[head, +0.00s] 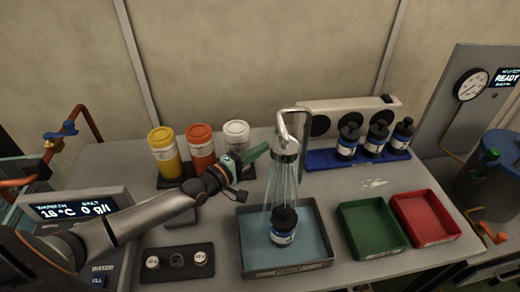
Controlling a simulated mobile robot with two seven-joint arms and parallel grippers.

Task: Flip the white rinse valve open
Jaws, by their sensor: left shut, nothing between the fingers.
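A metal rinse faucet (286,143) stands at the back of a blue-grey basin (311,258). Thin streams of water fall from its head onto a black-capped bottle (284,228) with a white and blue label, standing upright in the basin. I cannot make out a white valve handle; it may be hidden by my gripper or too small to tell. My left gripper (258,152) is shut and empty, with green fingers pointing at the faucet from the left. Its tip is close to the faucet head; I cannot tell whether they touch. My right gripper is not in view.
Yellow (164,152), orange (202,148) and white-lidded (237,139) jars stand behind my left arm. Several black-capped bottles stand on a blue tray (323,158) at the back right. A green bin (372,228) and a red bin (425,217) sit right of the basin.

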